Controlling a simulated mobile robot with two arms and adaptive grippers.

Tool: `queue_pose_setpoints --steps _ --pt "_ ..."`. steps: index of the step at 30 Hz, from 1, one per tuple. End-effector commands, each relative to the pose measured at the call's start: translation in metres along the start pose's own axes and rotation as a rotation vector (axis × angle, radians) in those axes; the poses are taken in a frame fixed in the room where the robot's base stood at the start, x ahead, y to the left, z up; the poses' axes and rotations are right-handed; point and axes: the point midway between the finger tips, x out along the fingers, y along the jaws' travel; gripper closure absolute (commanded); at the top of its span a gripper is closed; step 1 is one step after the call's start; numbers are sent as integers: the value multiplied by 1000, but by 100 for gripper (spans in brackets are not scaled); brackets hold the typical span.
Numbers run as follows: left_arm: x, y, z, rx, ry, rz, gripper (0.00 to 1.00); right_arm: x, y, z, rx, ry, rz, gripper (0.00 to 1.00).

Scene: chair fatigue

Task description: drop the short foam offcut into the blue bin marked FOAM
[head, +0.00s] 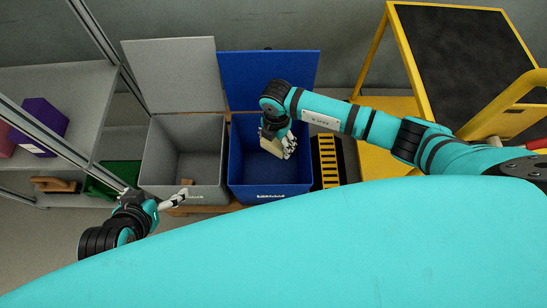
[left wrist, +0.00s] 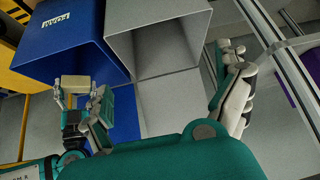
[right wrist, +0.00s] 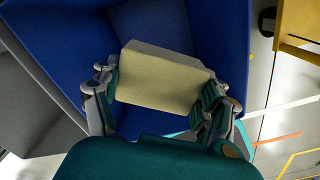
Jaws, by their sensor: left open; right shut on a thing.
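The blue bin (head: 270,190) stands with its lid up; its front label reads FOAM in the left wrist view (left wrist: 60,40). My right gripper (head: 279,146) is over the bin's opening. It is shut on the short foam offcut (right wrist: 160,77), a pale cream block held crosswise between the fingers, with blue bin walls around it in the right wrist view. The offcut also shows in the head view (head: 271,147), partly covered by the fingers. How deep it is in the bin I cannot tell. My left gripper (head: 176,196) is open and empty in front of the grey bin.
A grey open-lidded bin (head: 183,184) stands left of the blue one. A shelf (head: 75,80) with a purple box (head: 40,125) is at the left. A yellow cart (head: 384,120) stands at the right, and a yellow slatted item (head: 328,160) beside the blue bin.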

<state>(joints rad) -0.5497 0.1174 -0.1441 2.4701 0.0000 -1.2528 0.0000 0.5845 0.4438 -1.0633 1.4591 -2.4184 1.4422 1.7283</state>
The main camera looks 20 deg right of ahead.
Motion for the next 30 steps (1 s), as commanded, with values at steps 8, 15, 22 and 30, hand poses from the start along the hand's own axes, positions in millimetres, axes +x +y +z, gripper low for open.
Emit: queue_pose_setpoints --steps 8,15,22,30 --pt "6 5 -39 4 195 11 0 9 0 0 0 0 0 36" --pt "4 8 -60 5 300 17 0 13 0 0 0 0 0 36" --pt "3 9 -66 6 326 18 0 13 0 0 0 0 0 36" --pt "3 8 -66 5 325 18 0 13 0 0 0 0 0 11"
